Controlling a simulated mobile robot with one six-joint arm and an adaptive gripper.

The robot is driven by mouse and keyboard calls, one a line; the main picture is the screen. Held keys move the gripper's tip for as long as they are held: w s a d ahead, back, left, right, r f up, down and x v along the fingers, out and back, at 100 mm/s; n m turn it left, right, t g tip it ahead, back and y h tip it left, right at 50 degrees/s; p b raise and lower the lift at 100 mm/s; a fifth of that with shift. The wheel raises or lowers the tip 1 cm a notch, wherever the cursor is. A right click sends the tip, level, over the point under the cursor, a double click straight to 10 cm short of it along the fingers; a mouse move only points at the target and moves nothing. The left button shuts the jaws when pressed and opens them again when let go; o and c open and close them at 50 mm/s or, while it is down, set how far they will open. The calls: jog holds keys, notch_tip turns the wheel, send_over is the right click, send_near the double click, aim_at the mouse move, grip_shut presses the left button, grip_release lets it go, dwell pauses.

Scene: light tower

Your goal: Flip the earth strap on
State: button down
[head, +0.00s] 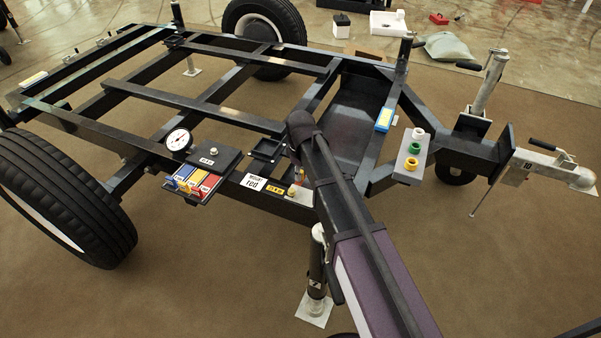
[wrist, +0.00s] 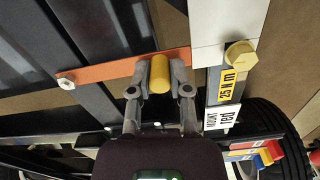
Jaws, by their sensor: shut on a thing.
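The earth strap (wrist: 105,73) is a flat copper-orange bar in the wrist view. Its left end carries a pale bolt (wrist: 66,82), and its right end reaches the edge of a white plate (wrist: 208,28). A yellow cylindrical grip (wrist: 160,75) stands on the strap. My gripper (wrist: 160,68) is shut on this grip, one finger on each side. A yellow hex bolt (wrist: 240,54) sits to the right at the plate's lower corner, apart from the strap. In the head view my arm hides the gripper and most of the strap; the yellow bolt (head: 292,190) shows beside the arm.
The black trailer frame (head: 190,105) fills the head view. A round gauge (head: 178,140) and a tray of coloured blocks (head: 193,182) are left of my arm. A plate with coloured rings (head: 411,155) is to its right. A jack leg (head: 317,270) stands below.

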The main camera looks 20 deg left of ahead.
jog(key=shift+a, duration=0.25)
jog(key=c, duration=0.6)
grip_release()
jog(key=shift+o, duration=0.2)
jog(key=shift+d, duration=0.15)
jog(key=shift+d, duration=0.45)
jog(key=s+d+r+m+p, duration=0.25)
jog(key=d+m, duration=0.25)
jog(key=d, duration=0.9)
jog(key=s+d+r+m+p, duration=0.25)
jog(key=d+m, duration=0.25)
jog(key=d, duration=0.8)
jog(key=s+d+r+m+p, duration=0.25)
jog(key=d+m, duration=0.25)
jog(key=d, duration=0.9)
notch_tip(320, 180, up, 38)
jog(key=p, duration=3.8)
jog(key=shift+w+r+m, duration=0.2)
jog(key=shift+w+m, duration=0.1)
jog(key=shift+w, duration=0.05)
